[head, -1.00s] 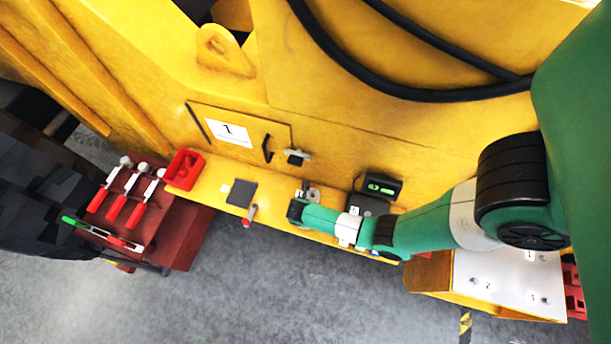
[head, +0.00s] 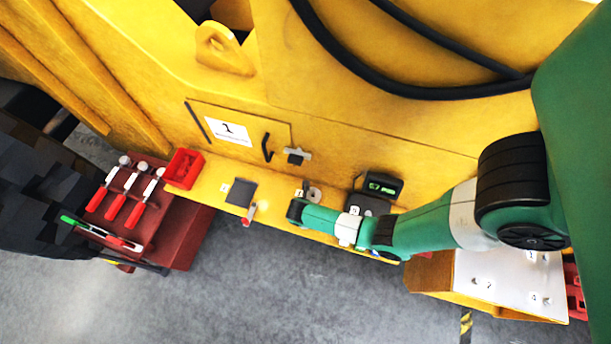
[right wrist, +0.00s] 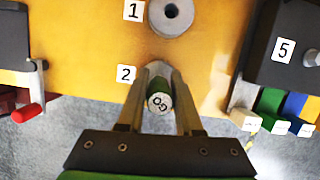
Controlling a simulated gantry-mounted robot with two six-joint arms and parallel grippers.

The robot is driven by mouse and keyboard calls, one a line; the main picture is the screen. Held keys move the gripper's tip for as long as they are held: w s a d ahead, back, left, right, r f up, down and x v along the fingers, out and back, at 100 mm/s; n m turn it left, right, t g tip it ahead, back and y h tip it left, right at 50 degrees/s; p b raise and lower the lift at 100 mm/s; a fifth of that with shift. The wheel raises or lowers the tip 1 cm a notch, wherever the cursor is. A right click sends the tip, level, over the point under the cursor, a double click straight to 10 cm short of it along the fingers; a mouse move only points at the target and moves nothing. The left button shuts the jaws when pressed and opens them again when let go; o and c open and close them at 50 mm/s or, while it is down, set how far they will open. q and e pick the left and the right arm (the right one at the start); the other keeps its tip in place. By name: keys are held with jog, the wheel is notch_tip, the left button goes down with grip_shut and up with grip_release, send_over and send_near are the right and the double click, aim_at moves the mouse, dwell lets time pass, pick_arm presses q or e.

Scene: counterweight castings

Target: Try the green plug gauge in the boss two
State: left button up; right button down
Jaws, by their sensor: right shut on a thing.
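In the right wrist view my right gripper (right wrist: 158,103) is shut on the green plug gauge (right wrist: 157,86), whose pale round end marked GO faces the camera. The gauge lies in line with boss two (right wrist: 158,68), a grey ring beside the label 2 on the yellow ledge. The gauge's far end is hidden, so I cannot tell whether it is inside the bore. Boss one (right wrist: 171,17), with an open dark hole, stands beyond; it also shows in the head view (head: 315,194). There the right wrist covers the gripper and gauge. My left gripper is not in view.
A dark block labelled 5 (right wrist: 284,49) stands right of the bosses, with green, blue and yellow pieces by it. A red-handled tool (head: 249,212) sits at the ledge's edge. A red bin (head: 183,169) and a red cart (head: 185,235) with several red-handled tools are left.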

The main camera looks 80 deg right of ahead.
dwell(0.3)
jog(key=c, duration=0.5)
grip_release()
jog(key=shift+r, duration=0.15)
jog(key=d+r+p+v, duration=0.1)
jog(key=d+p+v, duration=0.2)
jog(key=p+v, duration=0.7)
jog(key=shift+v, duration=6.4)
jog(key=shift+d, duration=0.1)
